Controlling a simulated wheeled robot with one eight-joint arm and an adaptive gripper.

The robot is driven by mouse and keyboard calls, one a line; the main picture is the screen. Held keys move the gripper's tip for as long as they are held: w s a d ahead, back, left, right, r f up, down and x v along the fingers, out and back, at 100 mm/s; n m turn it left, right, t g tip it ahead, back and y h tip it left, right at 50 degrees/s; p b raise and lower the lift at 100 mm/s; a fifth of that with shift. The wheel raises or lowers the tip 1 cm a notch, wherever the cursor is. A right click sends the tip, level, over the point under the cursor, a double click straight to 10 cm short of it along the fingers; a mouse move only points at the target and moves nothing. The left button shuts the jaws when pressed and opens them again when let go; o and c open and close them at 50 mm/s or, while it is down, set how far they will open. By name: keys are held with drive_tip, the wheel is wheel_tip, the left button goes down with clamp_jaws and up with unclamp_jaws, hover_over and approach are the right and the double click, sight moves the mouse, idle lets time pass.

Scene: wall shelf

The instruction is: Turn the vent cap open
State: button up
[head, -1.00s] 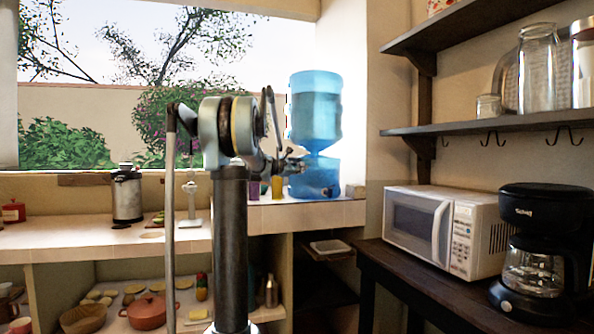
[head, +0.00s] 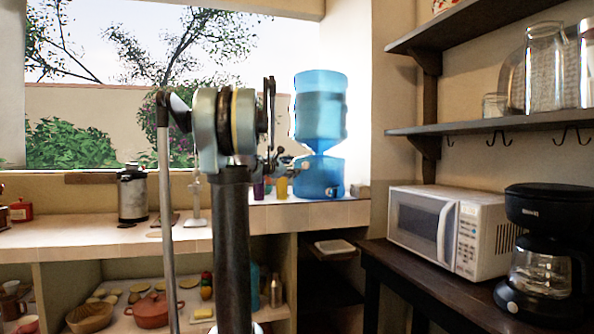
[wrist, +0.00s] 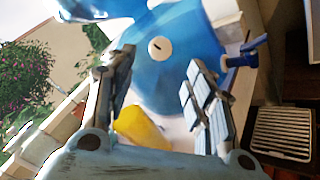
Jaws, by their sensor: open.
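A pale round cap with a dark slot (wrist: 158,47), which looks like the vent cap, sits on the blue dispenser base (wrist: 176,85) in the wrist view. In the head view the blue base (head: 318,177) stands on the tiled counter under a clear blue water bottle (head: 320,108); the cap cannot be made out there. My gripper (wrist: 160,68) is open and empty, with one finger on each side of the cap in the picture, apparently short of it. In the head view my arm partly hides my gripper (head: 280,160), left of the base.
A yellow cup (head: 281,187) stands left of the base; it also shows between my fingers in the wrist view (wrist: 142,127). A purple cup (head: 258,190) stands beside it. A blue tap (wrist: 243,53) juts from the base. A microwave (head: 430,228) and coffee maker (head: 540,250) stand right.

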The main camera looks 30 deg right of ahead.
drive_tip(key=v, duration=0.3)
drive_tip(key=shift+a, duration=0.25)
drive_tip(key=s+a+f+m+g+y, duration=0.2)
drive_tip(key=s+a+f+m+y, duration=0.4)
drive_tip(key=s+a+f, duration=1.2)
drive_tip(key=s+a+f+m+g+y, duration=0.3)
drive_tip(key=s+a+f+m+y, duration=0.4)
drive_tip(key=s+a+f, duration=1.2)
drive_tip(key=a+f+y, duration=0.3)
drive_tip(key=f, duration=0.4)
drive_tip(key=shift+s+a, duration=0.3)
drive_tip(key=shift+a, duration=0.1)
